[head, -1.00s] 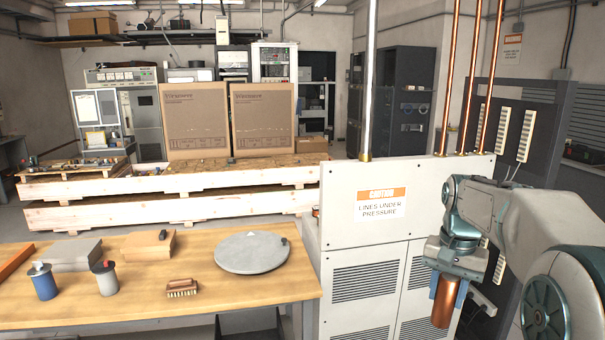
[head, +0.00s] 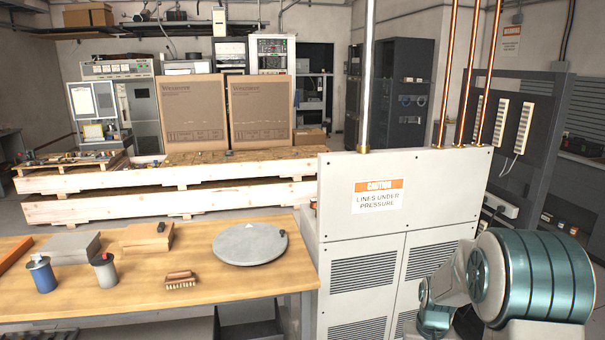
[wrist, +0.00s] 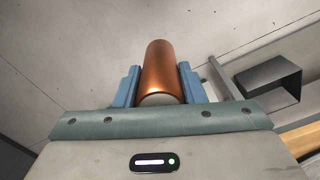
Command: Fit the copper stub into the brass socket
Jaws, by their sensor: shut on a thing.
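The copper stub (wrist: 161,66) is a smooth copper-coloured cylinder with a pale near end, seen in the wrist view. My gripper (wrist: 158,84) is shut on it, with one blue finger on each side. The stub points away from the wrist, and its far end is clear of anything I can see. In the head view only my arm shows at the lower right; gripper and stub are out of sight there. I cannot make out the brass socket for certain in either view; small brass-coloured collars (head: 362,149) sit at the pipe bases on the cabinet.
A pale cabinet (head: 405,240) with a caution label stands left of my arm, with upright pipes (head: 447,70) on top. A wooden workbench (head: 130,310) holds a grey disc (head: 249,244), a brush (head: 181,280) and canisters. A dark open box (wrist: 266,84) shows in the wrist view.

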